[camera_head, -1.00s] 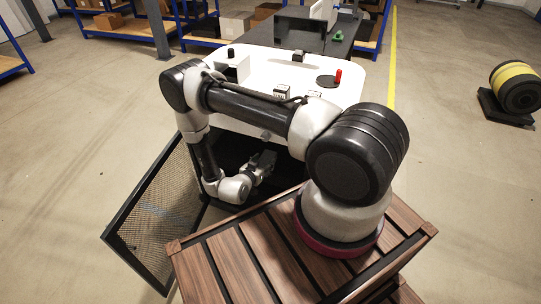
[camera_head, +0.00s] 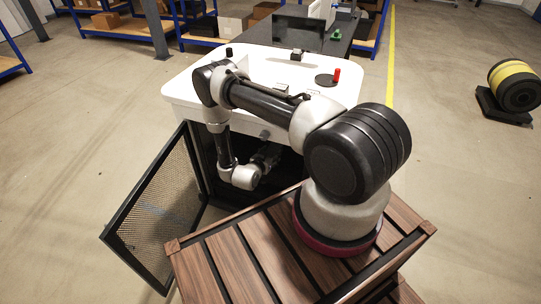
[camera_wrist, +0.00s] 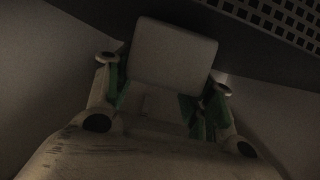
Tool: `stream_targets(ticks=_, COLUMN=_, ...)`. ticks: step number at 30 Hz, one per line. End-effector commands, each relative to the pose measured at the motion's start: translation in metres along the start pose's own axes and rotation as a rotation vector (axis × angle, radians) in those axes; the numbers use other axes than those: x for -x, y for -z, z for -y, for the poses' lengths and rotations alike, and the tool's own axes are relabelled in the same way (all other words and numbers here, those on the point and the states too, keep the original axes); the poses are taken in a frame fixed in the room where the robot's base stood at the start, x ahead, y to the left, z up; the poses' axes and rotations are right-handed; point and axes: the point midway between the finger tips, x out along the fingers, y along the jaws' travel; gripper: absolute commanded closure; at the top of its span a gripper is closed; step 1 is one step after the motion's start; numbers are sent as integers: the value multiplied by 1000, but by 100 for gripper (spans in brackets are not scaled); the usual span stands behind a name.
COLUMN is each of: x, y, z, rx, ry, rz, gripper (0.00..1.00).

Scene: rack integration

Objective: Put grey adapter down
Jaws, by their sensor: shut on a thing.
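The grey adapter (camera_wrist: 175,52) shows in the dim wrist view as a pale block with rounded corners. My gripper (camera_wrist: 163,100) is shut on it, one finger at each side with green parts on the inner faces. In the head view my gripper (camera_head: 267,155) is at the mouth of the dark open cabinet under the white top; the adapter cannot be made out there. What lies directly under the adapter is too dark to tell.
The mesh door (camera_head: 155,215) of the cabinet stands open to the left. The white top (camera_head: 185,90) carries a red piece (camera_head: 337,75) and small black items. A perforated panel (camera_wrist: 285,20) shows at the wrist view's upper right. Wooden slats (camera_head: 225,265) lie in front.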

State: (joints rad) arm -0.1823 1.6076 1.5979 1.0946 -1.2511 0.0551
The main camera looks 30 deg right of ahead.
Motion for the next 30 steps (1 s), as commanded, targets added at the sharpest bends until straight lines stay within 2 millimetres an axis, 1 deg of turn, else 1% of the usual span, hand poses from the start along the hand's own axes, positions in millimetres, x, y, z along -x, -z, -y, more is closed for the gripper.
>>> stream_targets(ticks=3, x=-1, y=-2, z=0, rx=0, ry=0, rz=-1, gripper=85)
stream_targets(ticks=4, x=-1, y=-2, z=0, rx=0, ry=0, rz=0, gripper=43)
stream_targets(ticks=7, x=-1, y=-2, z=0, rx=0, ry=0, rz=0, gripper=25)
stream_targets(ticks=17, x=0, y=-1, z=0, rx=0, ry=0, rz=0, gripper=25)
stream_targets(ticks=20, x=6, y=0, z=1, rx=1, ry=2, rz=0, gripper=25)
stream_targets(ticks=23, x=22, y=0, z=1, rx=2, ry=3, rz=0, gripper=25)
stream_targets(ticks=30, x=77, y=0, z=1, rx=2, ry=5, rz=0, gripper=25)
